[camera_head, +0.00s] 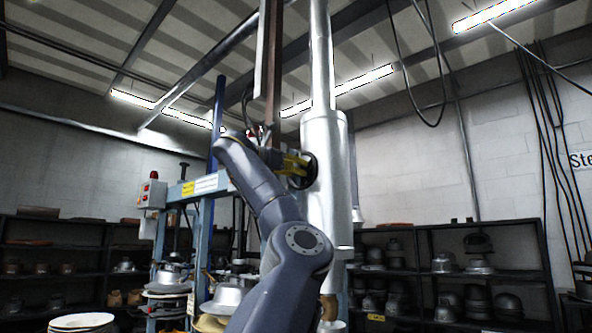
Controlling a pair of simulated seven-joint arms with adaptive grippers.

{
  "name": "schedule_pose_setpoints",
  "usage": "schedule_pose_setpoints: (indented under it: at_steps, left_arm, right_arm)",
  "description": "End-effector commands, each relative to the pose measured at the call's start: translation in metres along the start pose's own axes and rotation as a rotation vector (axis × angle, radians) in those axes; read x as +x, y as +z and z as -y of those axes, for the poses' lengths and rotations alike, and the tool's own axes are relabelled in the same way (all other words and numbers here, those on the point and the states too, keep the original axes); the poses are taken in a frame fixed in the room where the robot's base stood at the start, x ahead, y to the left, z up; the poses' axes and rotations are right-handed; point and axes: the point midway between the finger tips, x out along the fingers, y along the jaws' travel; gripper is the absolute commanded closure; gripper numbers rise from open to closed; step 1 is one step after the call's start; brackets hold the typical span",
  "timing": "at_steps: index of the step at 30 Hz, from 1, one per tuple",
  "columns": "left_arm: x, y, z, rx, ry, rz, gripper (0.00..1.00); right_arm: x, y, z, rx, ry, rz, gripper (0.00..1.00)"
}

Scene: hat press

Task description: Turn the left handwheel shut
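One of my arms, most likely the left, rises from the bottom middle and bends at the top. Its wrist end points right toward a tall silver cylinder (328,190). A dark round part (308,171), which looks like a handwheel, sits on the cylinder's left side. Yellow and dark parts (292,164) lie between my wrist and this round part. They look like my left gripper at the wheel, but the fingers are too small and covered to read. I cannot tell if they touch or grip it. My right gripper is not in view.
A blue press frame (205,195) with a control box (153,194) stands left of my arm. Silver hat moulds (228,298) sit low behind it. Dark shelves with moulds (443,263) line the back wall. A rusty vertical beam (272,70) stands close above my wrist.

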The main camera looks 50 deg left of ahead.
Motion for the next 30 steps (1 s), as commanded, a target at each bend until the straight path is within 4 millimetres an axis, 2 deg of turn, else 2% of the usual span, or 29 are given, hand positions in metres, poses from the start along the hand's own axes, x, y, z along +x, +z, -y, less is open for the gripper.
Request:
schedule_pose_setpoints:
  at_steps: [8, 9, 17, 25, 30]
  left_arm:
    - [-0.002, 0.004, 0.0, 0.004, 0.002, 0.009, 1.0]
    - [-0.003, 0.004, 0.0, 0.004, 0.002, 0.009, 0.71]
    - [-0.001, 0.002, 0.0, 0.001, 0.001, 0.004, 0.41]
    - [-0.002, 0.001, 0.0, 0.0, 0.001, 0.003, 0.41]
    - [-0.013, 0.001, -0.001, -0.001, 0.002, 0.002, 0.41]
  right_arm:
    - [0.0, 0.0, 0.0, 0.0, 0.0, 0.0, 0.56]
    - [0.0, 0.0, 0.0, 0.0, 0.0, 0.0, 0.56]
    - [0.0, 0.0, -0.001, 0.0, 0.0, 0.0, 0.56]
    - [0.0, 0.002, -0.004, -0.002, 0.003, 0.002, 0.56]
    - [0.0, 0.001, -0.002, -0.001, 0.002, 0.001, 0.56]
